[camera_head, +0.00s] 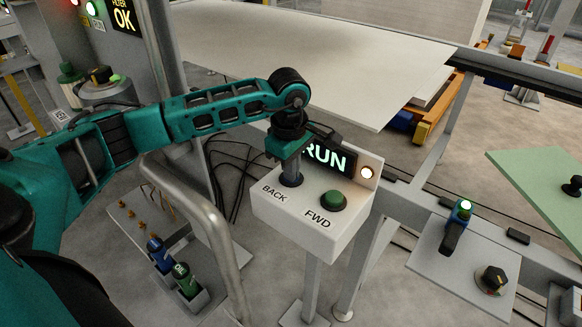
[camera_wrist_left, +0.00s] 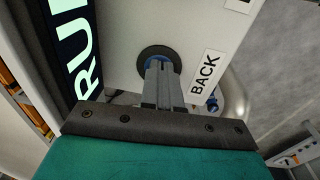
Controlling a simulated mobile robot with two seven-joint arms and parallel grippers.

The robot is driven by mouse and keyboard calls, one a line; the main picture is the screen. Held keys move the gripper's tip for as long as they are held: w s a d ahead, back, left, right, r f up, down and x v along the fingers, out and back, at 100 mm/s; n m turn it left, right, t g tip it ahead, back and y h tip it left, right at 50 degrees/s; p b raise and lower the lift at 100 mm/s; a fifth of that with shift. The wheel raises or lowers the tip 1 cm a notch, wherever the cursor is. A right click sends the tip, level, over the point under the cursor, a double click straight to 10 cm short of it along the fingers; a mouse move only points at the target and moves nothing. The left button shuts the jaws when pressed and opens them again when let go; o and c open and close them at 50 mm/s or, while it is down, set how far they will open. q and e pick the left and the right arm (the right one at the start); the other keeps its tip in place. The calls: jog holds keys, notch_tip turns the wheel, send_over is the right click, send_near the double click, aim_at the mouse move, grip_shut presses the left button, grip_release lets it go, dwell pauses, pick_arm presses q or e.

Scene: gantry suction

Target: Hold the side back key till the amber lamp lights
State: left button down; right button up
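The white control box (camera_head: 330,232) carries a BACK key (camera_head: 291,180) on its left and a green FWD key (camera_head: 333,201) on its right. My left gripper (camera_head: 291,182) points down at the BACK key with its fingers together and empty. In the left wrist view its fingertips (camera_wrist_left: 161,66) meet the blue BACK key (camera_wrist_left: 158,58) inside a dark ring and hide most of it. How deep the key sits cannot be told. The round lamp (camera_head: 367,172) beside the RUN display (camera_head: 327,155) glows pale warm white with an orange-brown rim. My right gripper is not in view.
A large pale sheet (camera_head: 330,65) lies behind the box. A bent grey pipe rail (camera_head: 205,215) stands close on the left. A side panel (camera_head: 465,265) with a green-lit switch (camera_head: 458,225) and a black knob (camera_head: 491,280) is at the right.

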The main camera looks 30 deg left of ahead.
pick_arm(q)
jog(key=shift+s+f, duration=0.2)
jog(key=shift+f, duration=0.3)
jog(key=shift+r+p, duration=0.3)
jog(key=shift+r, duration=0.05)
notch_tip(320, 180, up, 5)
jog(key=p, duration=0.3)
jog(key=shift+w, duration=0.1)
notch_tip(320, 180, up, 4)
notch_tip(320, 180, up, 5)
send_over(290, 183)
jog(key=shift+r, duration=0.1)
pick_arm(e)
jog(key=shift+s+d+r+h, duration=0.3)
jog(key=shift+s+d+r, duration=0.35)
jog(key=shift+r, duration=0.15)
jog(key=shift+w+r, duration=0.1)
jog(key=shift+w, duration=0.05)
